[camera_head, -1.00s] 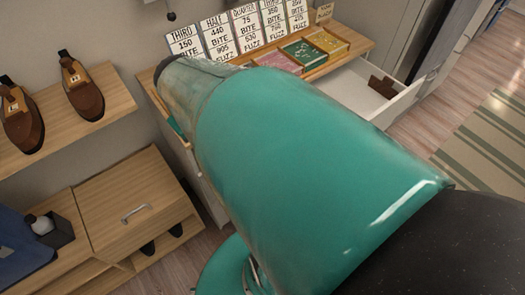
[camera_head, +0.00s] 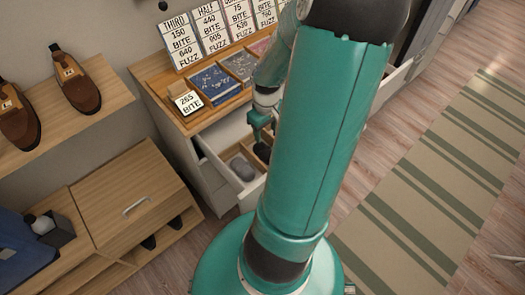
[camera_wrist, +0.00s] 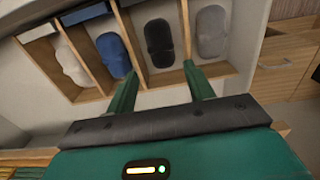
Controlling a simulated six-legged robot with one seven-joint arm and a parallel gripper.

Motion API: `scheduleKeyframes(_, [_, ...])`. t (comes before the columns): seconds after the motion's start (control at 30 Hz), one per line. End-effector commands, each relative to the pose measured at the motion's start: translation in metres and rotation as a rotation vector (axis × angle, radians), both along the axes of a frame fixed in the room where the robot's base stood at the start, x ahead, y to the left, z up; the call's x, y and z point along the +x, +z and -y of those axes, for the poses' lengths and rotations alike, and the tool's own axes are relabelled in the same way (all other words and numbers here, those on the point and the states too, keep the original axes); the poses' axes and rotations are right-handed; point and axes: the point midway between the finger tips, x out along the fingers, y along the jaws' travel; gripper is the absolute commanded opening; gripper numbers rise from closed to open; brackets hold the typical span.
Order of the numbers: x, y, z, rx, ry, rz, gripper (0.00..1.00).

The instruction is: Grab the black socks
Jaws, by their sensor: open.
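The black socks (camera_wrist: 159,42) lie as a rolled pair in one compartment of an open drawer (camera_wrist: 216,70), between the blue socks (camera_wrist: 113,54) and the grey socks (camera_wrist: 211,30). White socks (camera_wrist: 72,62) lie in the far-left compartment. My gripper (camera_wrist: 160,68) is open and empty, its fingertips on either side of the black socks in the wrist view, at the compartment's near edge. I cannot tell how far above the socks it is. In the head view my gripper (camera_head: 262,124) is over the drawer, where the grey socks (camera_head: 242,168) show and my arm hides much.
The wooden dresser top (camera_head: 224,116) holds patterned cloths in trays and price cards (camera_head: 183,44). Wooden dividers (camera_wrist: 137,47) separate the sock compartments. A low cabinet (camera_head: 131,197) and a shoe shelf (camera_head: 85,108) stand left. The striped rug (camera_head: 430,190) at right is clear.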

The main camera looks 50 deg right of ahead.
Motion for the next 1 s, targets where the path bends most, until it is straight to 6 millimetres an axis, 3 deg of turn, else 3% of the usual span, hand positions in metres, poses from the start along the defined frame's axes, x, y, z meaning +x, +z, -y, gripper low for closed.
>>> scheduleKeyframes(0.4, [0.002,-0.069,-0.005,0.004,0.003,-0.001,0.53])
scheduleKeyframes(0.63, [0.003,-0.084,-0.004,0.002,0.002,-0.001,0.53])
scheduleKeyframes(1.0, [0.005,-0.128,-0.001,0.001,0.001,-0.002,0.53])
